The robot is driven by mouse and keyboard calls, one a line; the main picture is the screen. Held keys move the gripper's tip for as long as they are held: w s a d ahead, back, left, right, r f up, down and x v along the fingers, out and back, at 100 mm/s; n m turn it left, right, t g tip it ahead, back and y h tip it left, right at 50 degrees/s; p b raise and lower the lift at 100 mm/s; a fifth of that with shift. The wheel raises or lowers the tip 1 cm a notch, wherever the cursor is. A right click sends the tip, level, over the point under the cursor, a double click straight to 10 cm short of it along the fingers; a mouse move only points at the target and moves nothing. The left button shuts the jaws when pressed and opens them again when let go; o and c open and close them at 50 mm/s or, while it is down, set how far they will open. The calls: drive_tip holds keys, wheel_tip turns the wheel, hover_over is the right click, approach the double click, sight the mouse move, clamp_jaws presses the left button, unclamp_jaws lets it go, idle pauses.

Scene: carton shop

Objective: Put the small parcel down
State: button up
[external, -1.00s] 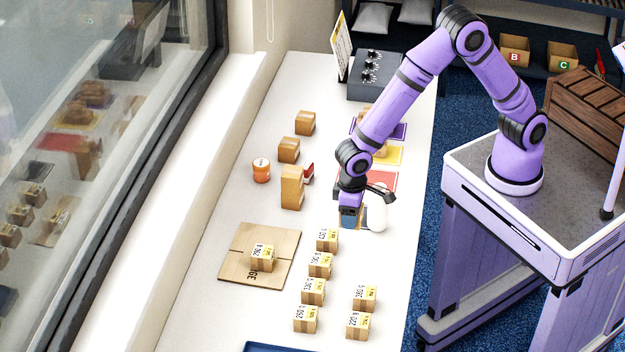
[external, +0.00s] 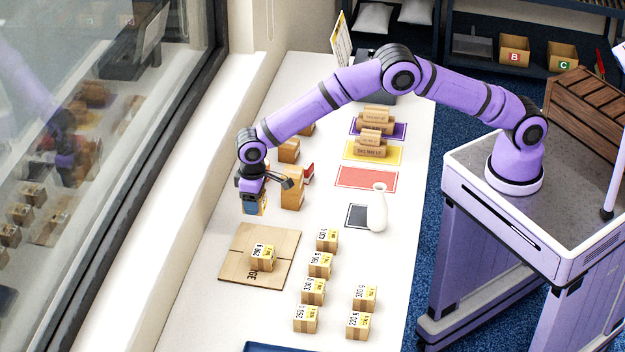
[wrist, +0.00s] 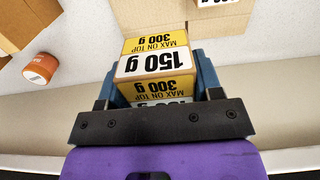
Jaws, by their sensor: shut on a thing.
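My gripper (external: 255,207) is shut on a small parcel (wrist: 155,65) and holds it above the white table, towards the window side. In the wrist view the parcel is yellow and white and reads 150 g, MAX ON TOP 300 g, with a blue finger on each side. In the external view the fingers mostly hide it. A flat cardboard sheet (external: 235,268) lies in front of my gripper. One small labelled parcel (external: 262,257) sits on it. Several similar labelled parcels (external: 313,292) stand to the right of the sheet.
A tall brown carton (external: 292,190) stands close to the right of my gripper. An orange jar (wrist: 40,68) shows in the wrist view. A white vase (external: 377,210) stands by a dark mat (external: 355,216). A red mat (external: 366,179) is bare; the yellow mat (external: 398,152) holds stacked boxes.

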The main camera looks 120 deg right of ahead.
approach(257, 235)
drive_tip(key=a+f, duration=0.1)
drive_tip(key=f, duration=0.1)
drive_tip(key=w+a+f, duration=0.1)
drive_tip(key=f, duration=0.1)
drive_tip(key=a+f, duration=0.1)
drive_tip(key=f, duration=0.1)
drive_tip(key=shift+w+f, duration=0.25)
drive_tip(key=shift+w, duration=0.1)
drive_tip(key=o, duration=0.7)
drive_tip(key=shift+f, duration=0.15)
